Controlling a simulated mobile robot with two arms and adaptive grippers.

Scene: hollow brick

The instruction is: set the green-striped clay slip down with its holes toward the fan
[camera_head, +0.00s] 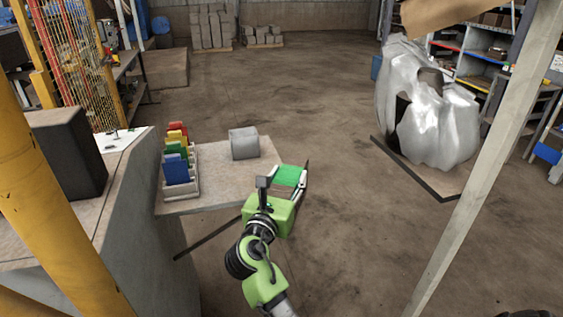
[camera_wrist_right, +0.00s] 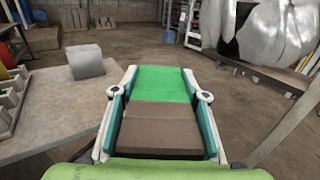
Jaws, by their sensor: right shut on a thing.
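The green-striped clay slip (camera_head: 290,175) is a brick-like block in my right gripper (camera_head: 284,181), at the right edge of the grey table (camera_head: 228,185). In the right wrist view the slip (camera_wrist_right: 158,130) shows a brown near part and a bright green far band. The right gripper's fingers (camera_wrist_right: 160,95) are shut along its two sides. No holes show on the faces in view. I cannot make out a fan in either view. My left gripper is not in view.
A grey block (camera_head: 244,143) stands on the table behind the slip. A pale rack (camera_head: 181,178) with coloured pieces stands at the table's left. A dark box (camera_head: 68,150) is on the left counter. A silver-wrapped bulk (camera_head: 440,125) stands at right. The floor between is clear.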

